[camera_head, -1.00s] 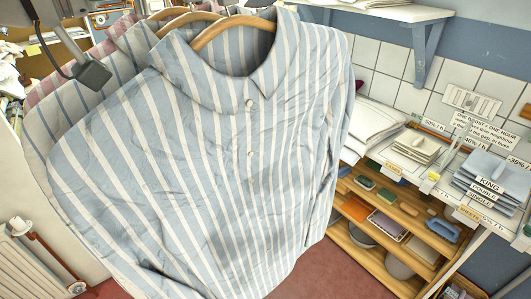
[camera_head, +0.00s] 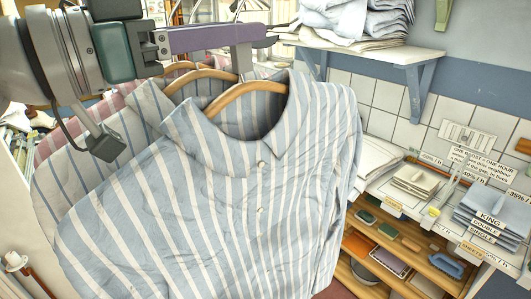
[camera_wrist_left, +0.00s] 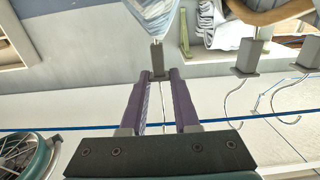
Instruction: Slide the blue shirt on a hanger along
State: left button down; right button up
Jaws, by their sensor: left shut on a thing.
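The blue-and-white striped shirt (camera_head: 215,200) hangs on a wooden hanger (camera_head: 245,89) in the front of the head view, tilted in the picture. My left gripper (camera_head: 262,37) reaches in from the upper left, above the hanger. Its purple fingers are shut on a small grey hanger block, which shows between the fingertips in the wrist view (camera_wrist_left: 157,62). The hook's joint with this block is partly hidden. My right gripper is in neither view.
Other shirts (camera_head: 75,165) on hangers crowd behind and left of the front one. On the right, a wall shelf (camera_head: 375,49) holds folded linen (camera_head: 360,20). Below it, a counter carries linen stacks (camera_head: 492,212), with open wooden shelves (camera_head: 405,258) underneath. More grey blocks with hooks (camera_wrist_left: 248,58) show in the wrist view.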

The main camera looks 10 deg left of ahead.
pick_arm(q)
jog(key=shift+s+d+r+p, duration=0.1)
jog(key=shift+s+d+p, duration=1.05)
jog(key=shift+s, duration=0.1)
jog(key=s+d+p, duration=0.4)
jog(key=shift+d+r, duration=0.15)
jog(key=shift+r, duration=0.1)
jog(key=shift+s, duration=0.1)
jog(key=shift+p, duration=0.3)
